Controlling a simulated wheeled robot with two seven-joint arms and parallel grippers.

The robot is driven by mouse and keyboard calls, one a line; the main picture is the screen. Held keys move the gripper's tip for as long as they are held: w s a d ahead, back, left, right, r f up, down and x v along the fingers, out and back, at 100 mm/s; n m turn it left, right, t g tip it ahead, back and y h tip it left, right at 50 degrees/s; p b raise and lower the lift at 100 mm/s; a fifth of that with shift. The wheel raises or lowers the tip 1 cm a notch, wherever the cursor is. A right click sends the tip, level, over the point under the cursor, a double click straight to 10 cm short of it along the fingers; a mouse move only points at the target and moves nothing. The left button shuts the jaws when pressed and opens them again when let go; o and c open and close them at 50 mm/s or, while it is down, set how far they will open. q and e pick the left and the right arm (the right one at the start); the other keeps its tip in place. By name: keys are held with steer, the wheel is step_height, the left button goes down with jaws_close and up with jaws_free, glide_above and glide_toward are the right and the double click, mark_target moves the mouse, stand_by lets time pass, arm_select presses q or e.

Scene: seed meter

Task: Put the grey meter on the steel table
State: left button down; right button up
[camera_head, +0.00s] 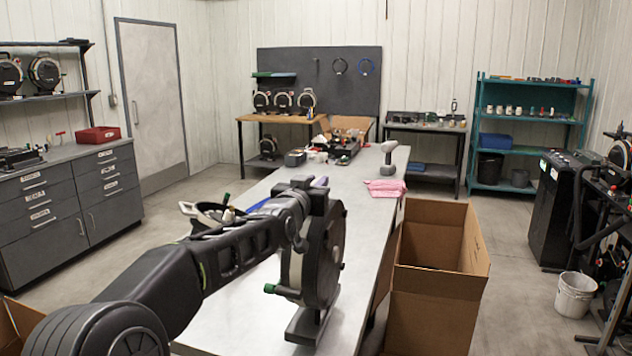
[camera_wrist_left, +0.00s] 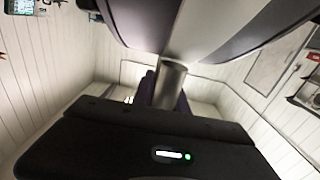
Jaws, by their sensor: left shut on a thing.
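The grey meter (camera_head: 325,258) is a round, dark grey disc-shaped housing with a green-tipped knob and a flat foot. It is upright over the near part of the steel table (camera_head: 245,305). I cannot tell whether its foot touches the table top. My left gripper (camera_head: 318,186) is at the top of the meter and shut on it; my arm hides part of the housing. In the left wrist view, large grey curved surfaces of the meter (camera_wrist_left: 235,35) fill the top. My right gripper is not in view.
An open cardboard box (camera_head: 435,270) stands right of the table. A pink cloth (camera_head: 385,188), a grey handheld tool (camera_head: 389,158) and a parts tray (camera_head: 342,148) lie farther along it. A bowl-like container (camera_head: 208,215) shows behind my arm. The table's middle is clear.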

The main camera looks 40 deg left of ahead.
arm_select(q)
steer(key=shift+r, duration=0.6)
steer(key=shift+f, duration=1.95)
steer(key=c, duration=1.7)
jaws_free()
steer(key=shift+f, duration=0.6)
steer(key=o, duration=0.4)
steer(key=shift+s+d+r, duration=0.1)
steer(key=shift+s+d, duration=0.15)
steer(key=shift+s, duration=0.35)
steer(key=b, duration=0.4)
glide_above(313, 251)
steer(key=s+a, duration=0.2)
steer(key=a, duration=0.1)
steer(key=shift+w+d, duration=0.15)
steer(key=shift+d, duration=0.1)
